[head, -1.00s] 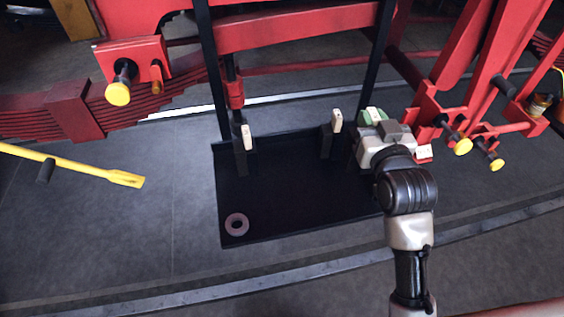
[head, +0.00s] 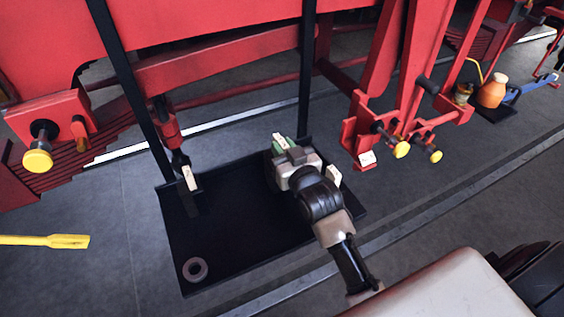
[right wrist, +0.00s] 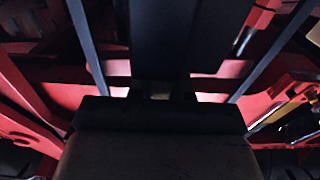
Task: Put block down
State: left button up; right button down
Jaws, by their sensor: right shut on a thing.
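My right gripper (head: 288,152) is over the back right part of the black tray (head: 238,248). It is shut on a small block (head: 283,144), of which a green part and a pale patch show at the fingertips. The gripper body hides the rest, so I cannot tell whether the block touches the tray. In the right wrist view, dark shapes fill the middle and the block is not clear. A cream-tagged dark stand (head: 188,177) is at the tray's back left. Another cream tag (head: 333,175) shows just right of my gripper. My left gripper is not in view.
A grey-pink ring (head: 195,269) lies at the tray's front left. Black uprights (head: 306,70) rise behind the tray. Red machinery with yellow-ended pins (head: 401,149) stands to the right. A yellow bar (head: 65,241) is at left. The tray's middle is clear.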

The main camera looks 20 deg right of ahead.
aim_at(273, 186)
jog(key=shift+f, duration=2.5)
jog(key=c, duration=1.4)
grip_release()
jog(key=shift+f, duration=0.15)
jog(key=o, duration=0.4)
jog(key=shift+c, duration=0.2)
